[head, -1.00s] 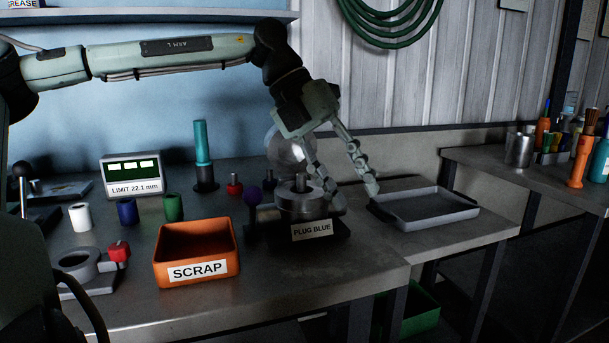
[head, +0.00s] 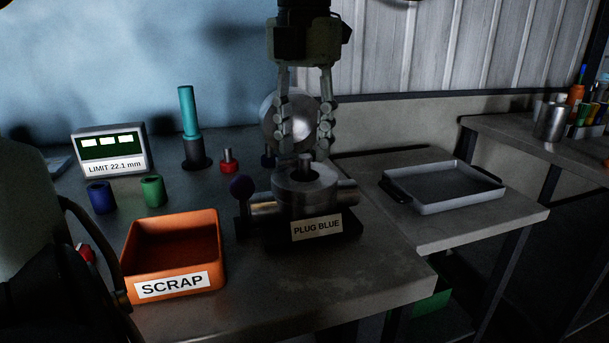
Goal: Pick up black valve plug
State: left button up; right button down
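My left gripper (head: 304,153) points straight down over the round metal valve body (head: 308,193). Its two fingers are apart, with the tips near the body's top rim. A short dark stem (head: 305,161) shows between and just below the fingertips. It may be part of the black valve plug, but I cannot tell whether it stands in the body or behind it. A red plug (head: 229,163) and a dark blue plug (head: 268,158) stand to the left, the blue one partly hidden. My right gripper is not in view.
The orange scrap bin (head: 172,284) is front left; a grey tray (head: 445,205) is right.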

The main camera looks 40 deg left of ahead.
aim_at(304, 172)
pick_arm(q)
jog(key=shift+f, duration=1.4)
grip_shut()
